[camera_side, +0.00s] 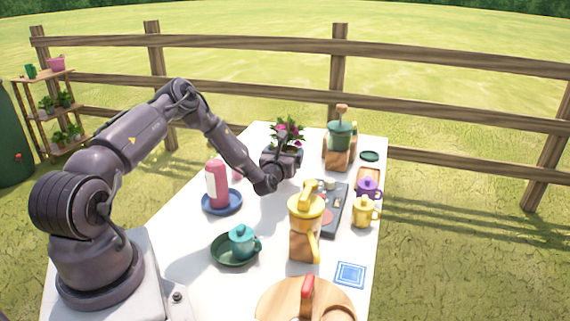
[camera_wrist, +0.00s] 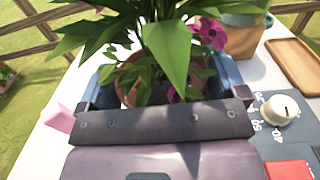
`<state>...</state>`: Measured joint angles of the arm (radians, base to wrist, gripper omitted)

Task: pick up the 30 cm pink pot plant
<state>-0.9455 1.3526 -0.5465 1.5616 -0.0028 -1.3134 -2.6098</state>
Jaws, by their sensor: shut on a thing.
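The pot plant (camera_side: 288,131) has green leaves and pink-purple flowers and stands upright at the far part of the white table. In the wrist view, its leaves (camera_wrist: 165,45) fill the upper middle and its terracotta pot (camera_wrist: 130,72) shows between the fingers. My gripper (camera_side: 281,160) is at the plant, with its fingers on both sides of the pot. In the wrist view my gripper (camera_wrist: 160,85) is shut on the pot, and leaves cover part of the grip. My gripper hides the pot's lower part in the side view, so I cannot tell whether it touches the table.
Right of the plant are a green-topped wooden grinder (camera_side: 340,145), a dark control panel (camera_side: 331,222) and a yellow-topped dispenser (camera_side: 306,228). Purple (camera_side: 369,188) and yellow (camera_side: 364,211) pots stand at the right edge. A pink bottle (camera_side: 217,184) stands on a blue plate (camera_side: 222,208).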

